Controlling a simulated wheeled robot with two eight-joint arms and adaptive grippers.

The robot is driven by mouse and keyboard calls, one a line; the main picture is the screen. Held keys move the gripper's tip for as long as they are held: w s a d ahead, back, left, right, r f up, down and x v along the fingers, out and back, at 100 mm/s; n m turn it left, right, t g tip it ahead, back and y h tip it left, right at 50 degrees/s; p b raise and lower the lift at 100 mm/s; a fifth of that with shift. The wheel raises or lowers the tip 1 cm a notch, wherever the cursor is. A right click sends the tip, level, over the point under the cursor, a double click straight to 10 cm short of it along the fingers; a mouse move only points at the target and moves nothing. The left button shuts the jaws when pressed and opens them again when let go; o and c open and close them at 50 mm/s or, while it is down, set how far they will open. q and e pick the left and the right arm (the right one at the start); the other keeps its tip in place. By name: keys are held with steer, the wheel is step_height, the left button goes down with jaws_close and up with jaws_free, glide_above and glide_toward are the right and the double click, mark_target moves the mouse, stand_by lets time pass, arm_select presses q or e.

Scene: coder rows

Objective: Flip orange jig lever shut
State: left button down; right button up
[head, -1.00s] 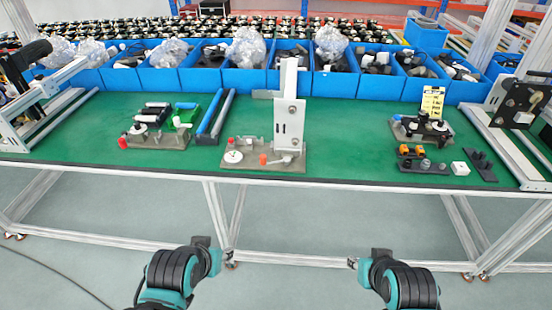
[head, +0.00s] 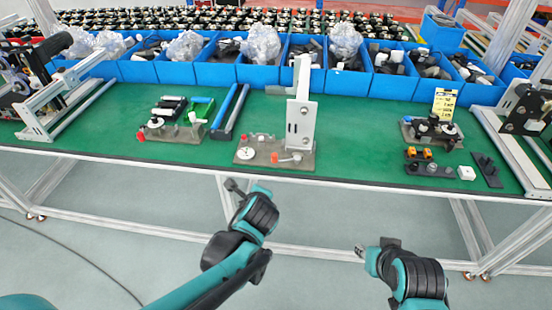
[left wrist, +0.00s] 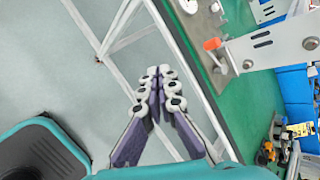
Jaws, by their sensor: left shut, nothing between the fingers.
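The central jig (head: 243,160) is a grey base on the green table with a tall white upright plate (head: 300,125). An orange-tipped lever (head: 275,157) sits low beside the plate. In the left wrist view the orange tip (left wrist: 212,44) shows at upper right, next to a white plate with slots. My left gripper (head: 233,186) is in front of the table edge, below and left of the jig, apart from it. In the left wrist view its fingers (left wrist: 158,72) are together and empty. My right gripper (head: 360,250) hangs over the floor, its fingers too small to read.
Another jig (head: 170,135) with a red knob (head: 140,136) stands to the left, beside blue bars (head: 230,112). More fixtures (head: 432,133) stand to the right. Blue bins (head: 260,74) line the back. The table's front edge lies between my arms and the jig.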

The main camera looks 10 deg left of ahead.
arm_select(q)
steer(key=w+d+m+t+p, duration=0.2)
steer(key=w+d+m, duration=0.3)
steer(key=m, duration=0.7)
steer(key=shift+w+d+f+y+p, duration=0.15)
steer(key=shift+w+d+y+p, duration=0.2)
steer(key=shift+d, duration=0.7)
steer(key=b, duration=0.3)
glide_toward(275, 161)
step_height(275, 161, down, 4)
steer(key=w, duration=0.1)
steer(key=shift+w+a+r+b, duration=0.1)
steer(key=shift+w+a+b, duration=0.15)
steer(key=shift+w, duration=0.45)
steer(key=shift+w+a+r+b, duration=0.15)
steer(key=shift+w+a, duration=0.15)
steer(key=shift+w, duration=0.4)
steer(key=shift+w+a+b, duration=0.2)
steer(key=shift+w+a, duration=0.05)
steer(key=shift+w, duration=0.45)
